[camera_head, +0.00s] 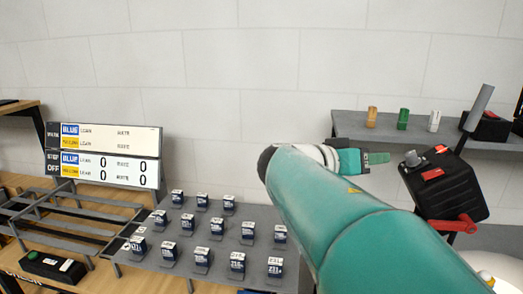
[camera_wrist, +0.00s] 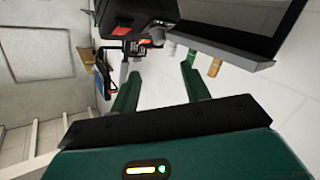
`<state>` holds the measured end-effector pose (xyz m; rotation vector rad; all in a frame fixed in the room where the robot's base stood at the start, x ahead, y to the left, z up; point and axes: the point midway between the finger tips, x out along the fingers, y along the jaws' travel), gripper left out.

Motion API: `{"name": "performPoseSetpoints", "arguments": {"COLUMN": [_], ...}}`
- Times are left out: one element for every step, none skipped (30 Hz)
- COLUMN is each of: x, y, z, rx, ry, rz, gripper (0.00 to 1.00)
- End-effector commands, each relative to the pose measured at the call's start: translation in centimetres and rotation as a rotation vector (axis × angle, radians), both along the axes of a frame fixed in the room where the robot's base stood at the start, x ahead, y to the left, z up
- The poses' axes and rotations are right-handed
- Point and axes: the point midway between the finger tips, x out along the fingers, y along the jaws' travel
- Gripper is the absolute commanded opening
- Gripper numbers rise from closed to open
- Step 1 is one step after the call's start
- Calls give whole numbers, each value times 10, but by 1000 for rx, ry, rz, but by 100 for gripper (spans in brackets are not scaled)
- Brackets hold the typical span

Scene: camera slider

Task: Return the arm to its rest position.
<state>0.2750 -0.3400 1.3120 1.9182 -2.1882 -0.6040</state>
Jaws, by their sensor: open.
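My gripper (camera_head: 376,159) is held out past the end of my teal arm in the head view, pointing right, just left of a black box device with red parts (camera_head: 447,190). In the wrist view my gripper (camera_wrist: 160,82) shows two green fingers spread apart, with nothing between them. The black device also shows at the top of the wrist view (camera_wrist: 135,14), beyond the fingers. From these views I cannot tell the exact gap between the device and my fingers.
A grey shelf (camera_head: 350,128) at the right holds orange, green and white small blocks. A dark panel (camera_head: 205,268) with several small labelled blocks lies left of my arm. A scoreboard (camera_head: 105,155) stands at the left. The wall behind is bare.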

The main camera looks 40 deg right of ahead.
Motion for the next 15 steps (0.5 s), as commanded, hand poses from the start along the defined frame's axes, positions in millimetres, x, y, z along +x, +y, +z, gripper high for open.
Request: {"name": "performPoseSetpoints", "arguments": {"x": [0,0,0,0,0,0,0,0,0,0,1,1,2,3,4], "y": [0,0,0,0,0,0,0,0,0,2,4,9,14,20,30], "z": [0,0,0,0,0,0,0,0,-1,-3,-5,-11,-17,-24,-36], "rx": [0,0,0,0,0,0,0,0,5,13,26,55,84,122,181], "ry": [0,0,0,0,0,0,0,0,1,3,7,18,29,41,64], "rz": [0,0,0,0,0,0,0,0,3,6,13,27,42,61,95], "gripper": [46,46,46,46,46,46,46,46,46,46,46,46,46,46,46]}}
